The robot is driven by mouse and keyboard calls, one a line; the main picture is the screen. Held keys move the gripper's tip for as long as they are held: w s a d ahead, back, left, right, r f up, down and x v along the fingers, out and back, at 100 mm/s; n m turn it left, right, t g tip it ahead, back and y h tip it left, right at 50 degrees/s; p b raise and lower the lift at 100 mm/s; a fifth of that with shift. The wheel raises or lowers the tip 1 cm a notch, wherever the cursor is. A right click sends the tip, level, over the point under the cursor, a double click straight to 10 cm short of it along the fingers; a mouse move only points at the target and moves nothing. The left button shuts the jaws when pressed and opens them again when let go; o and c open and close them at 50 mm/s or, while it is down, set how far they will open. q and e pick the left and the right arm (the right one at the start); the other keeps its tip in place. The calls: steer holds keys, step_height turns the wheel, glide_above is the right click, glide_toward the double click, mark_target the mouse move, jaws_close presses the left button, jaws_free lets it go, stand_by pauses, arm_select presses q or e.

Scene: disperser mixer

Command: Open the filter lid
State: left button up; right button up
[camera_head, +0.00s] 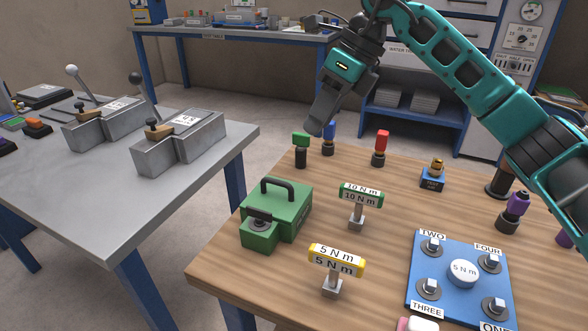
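A green box (290,222) with a black arched handle on its top stands at the left side of the wooden table (385,275). A grey latch-like part (259,224) sits on its lower front section. No label reading "filter" is legible on it. The top looks closed. My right gripper (318,122) hangs in the air above and behind the box, its grey fingers pointing down and apart from it. The fingers overlap from this angle, so their gap is hidden. My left gripper is out of view.
Green, blue and red-topped posts (380,148) stand along the table's back edge. Torque tools marked 10 N m (360,196) and 5 N m (336,262) stand right of the box. A blue bolt plate (455,300) lies at right. A grey lever table (90,190) is at left.

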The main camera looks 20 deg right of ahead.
steer(key=b, duration=0.2)
glide_toward(277, 189)
steer(key=s+a+f, duration=0.2)
steer(key=f, duration=0.1)
steer(key=shift+a, duration=0.2)
steer(key=c, duration=0.3)
jaws_close()
